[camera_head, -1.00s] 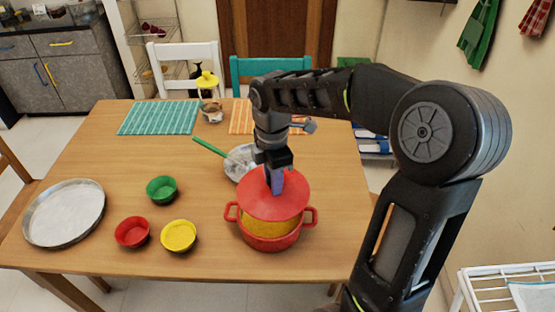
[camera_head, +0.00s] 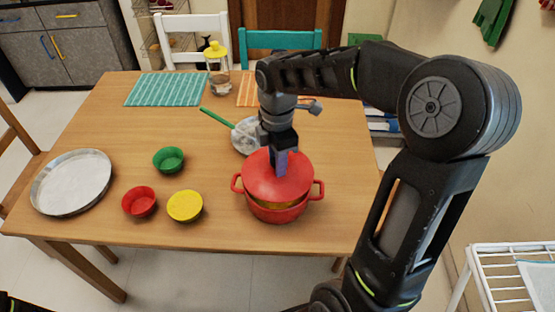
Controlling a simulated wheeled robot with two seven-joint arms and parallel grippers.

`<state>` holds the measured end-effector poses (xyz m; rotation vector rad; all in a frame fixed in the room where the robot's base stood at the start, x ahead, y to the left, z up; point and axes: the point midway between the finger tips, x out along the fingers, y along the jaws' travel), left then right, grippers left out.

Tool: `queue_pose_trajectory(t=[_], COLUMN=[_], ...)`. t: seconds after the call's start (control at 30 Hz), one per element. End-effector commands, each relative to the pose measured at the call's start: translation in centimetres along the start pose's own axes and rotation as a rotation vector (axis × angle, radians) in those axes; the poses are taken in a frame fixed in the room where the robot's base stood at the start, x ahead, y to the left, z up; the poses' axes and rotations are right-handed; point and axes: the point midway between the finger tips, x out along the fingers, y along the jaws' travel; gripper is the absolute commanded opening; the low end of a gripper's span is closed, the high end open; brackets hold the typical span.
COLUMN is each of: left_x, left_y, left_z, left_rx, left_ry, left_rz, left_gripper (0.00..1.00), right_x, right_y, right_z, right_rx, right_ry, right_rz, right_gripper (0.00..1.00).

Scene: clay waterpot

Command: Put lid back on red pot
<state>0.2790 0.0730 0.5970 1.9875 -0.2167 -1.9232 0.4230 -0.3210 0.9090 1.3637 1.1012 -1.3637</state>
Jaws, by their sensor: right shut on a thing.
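The red pot (camera_head: 277,214) stands on the table near its front right edge, with a handle on each side and some yellow content showing at the front. The red lid (camera_head: 292,184) is over the pot's mouth, close to the rim, with a narrow gap showing at the front. My right gripper (camera_head: 282,170) points down and is shut on the lid at its top; the fingers hide the knob. I cannot tell whether the lid touches the rim at the back. My left gripper is not in view.
A pan with a green handle (camera_head: 218,118) lies right behind the pot. Green (camera_head: 169,160), red (camera_head: 139,202) and yellow (camera_head: 185,207) bowls stand to the left, with a round metal tray (camera_head: 72,183) farther left. A jar with a yellow lid (camera_head: 217,70) stands at the back.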

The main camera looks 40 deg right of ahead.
Motion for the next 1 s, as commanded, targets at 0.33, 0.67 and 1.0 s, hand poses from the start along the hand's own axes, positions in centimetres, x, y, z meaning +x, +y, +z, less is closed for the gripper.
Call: queue_pose_trajectory(t=[0.33, 0.67, 1.0], left_x=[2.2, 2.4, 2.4], left_y=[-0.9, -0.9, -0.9], left_z=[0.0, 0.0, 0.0], left_rx=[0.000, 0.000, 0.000], left_ry=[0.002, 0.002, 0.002], left_rz=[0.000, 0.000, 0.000], left_gripper=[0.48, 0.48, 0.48], right_x=[3.1, 3.5, 3.5], right_y=[0.0, 0.0, 0.0], right_z=[0.0, 0.0, 0.0], right_rx=[-0.001, 0.000, 0.000], right_ry=[0.000, 0.000, 0.000], right_rz=[-0.001, 0.000, 0.000], right_gripper=[0.00, 0.00, 0.00])
